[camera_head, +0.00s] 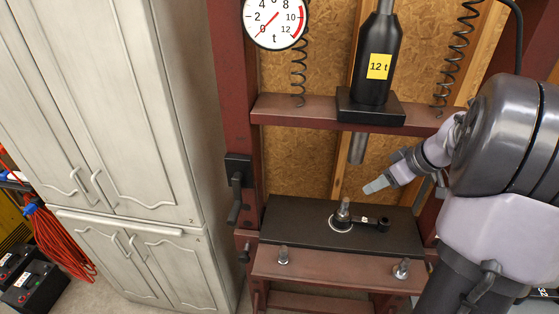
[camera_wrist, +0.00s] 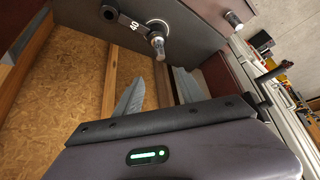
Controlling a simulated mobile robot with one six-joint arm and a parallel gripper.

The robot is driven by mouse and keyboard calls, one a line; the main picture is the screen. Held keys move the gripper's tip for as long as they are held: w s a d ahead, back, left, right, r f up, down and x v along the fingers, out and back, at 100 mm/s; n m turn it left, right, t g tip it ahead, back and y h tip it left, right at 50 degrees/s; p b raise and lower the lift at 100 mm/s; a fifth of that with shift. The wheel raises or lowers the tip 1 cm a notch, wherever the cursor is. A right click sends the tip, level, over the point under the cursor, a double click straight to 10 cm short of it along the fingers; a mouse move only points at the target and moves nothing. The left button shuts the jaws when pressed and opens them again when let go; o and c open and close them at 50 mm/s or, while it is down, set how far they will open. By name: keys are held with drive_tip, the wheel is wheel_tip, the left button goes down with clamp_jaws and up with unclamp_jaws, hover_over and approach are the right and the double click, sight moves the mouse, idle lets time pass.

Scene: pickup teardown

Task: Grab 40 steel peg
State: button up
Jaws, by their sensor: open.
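The steel peg (camera_head: 343,209) stands upright on the black plate of the press, with a pale ring around its base. In the wrist view the steel peg (camera_wrist: 157,41) shows beyond the fingertips, roughly in line with the gap between them. A dark tag marked 40 (camera_wrist: 134,25) lies beside it. My gripper (camera_head: 373,187) is just above and to the right of the peg, apart from it. In the wrist view my gripper (camera_wrist: 158,82) has its two grey fingers spread, with nothing between them.
The black plate (camera_head: 285,218) lies on a red press frame (camera_head: 320,268). A black 12 t jack (camera_head: 375,65) and its ram (camera_head: 357,148) are above the plate. Two smaller studs (camera_head: 283,256) (camera_head: 401,268) stand in front. Grey cabinets (camera_head: 110,110) are at left.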

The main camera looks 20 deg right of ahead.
drive_tip(key=b, duration=0.4)
approach(347, 201)
drive_tip(key=x, duration=0.5)
drive_tip(key=shift+s+a+f, duration=0.1)
drive_tip(key=shift+s+f, duration=0.1)
drive_tip(key=shift+f, duration=0.2)
drive_tip(key=b+x, duration=0.1)
drive_tip(key=x, duration=0.2)
drive_tip(key=b+x, duration=0.1)
drive_tip(key=x, duration=0.2)
drive_tip(key=shift+w+r, duration=0.2)
drive_tip(key=shift+w, duration=0.1)
drive_tip(key=shift+r, duration=0.2)
clamp_jaws()
drive_tip(key=shift+d, duration=0.2)
